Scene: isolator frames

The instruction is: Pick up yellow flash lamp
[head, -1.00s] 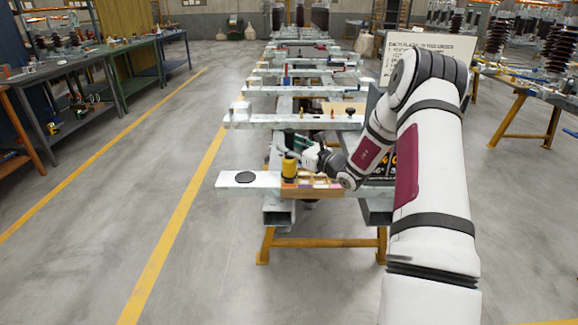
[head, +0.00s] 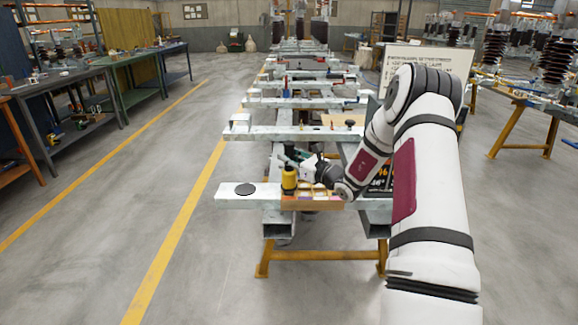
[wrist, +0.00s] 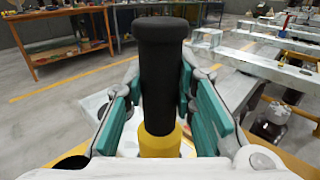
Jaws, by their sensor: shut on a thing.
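The yellow flash lamp (head: 289,182) stands upright at the left end of a wooden compartment box on the near frame beam. In the wrist view it shows as a black cylinder (wrist: 160,75) with a wider black top and a yellow lower part (wrist: 160,145). My gripper (head: 290,160) reaches it from the right. In the wrist view, the teal fingers of my gripper (wrist: 163,105) are on both sides of the black body, shut on it. The lamp's lower end is hidden in the wrist view, and I cannot tell whether it is clear of the box.
The wooden compartment box (head: 315,205) holds small items. A black disc (head: 245,189) lies on the pale beam (head: 225,196) to the left. More cross beams (head: 250,133) stand behind. A white sign board (head: 445,62) is behind my arm. The floor at left is open.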

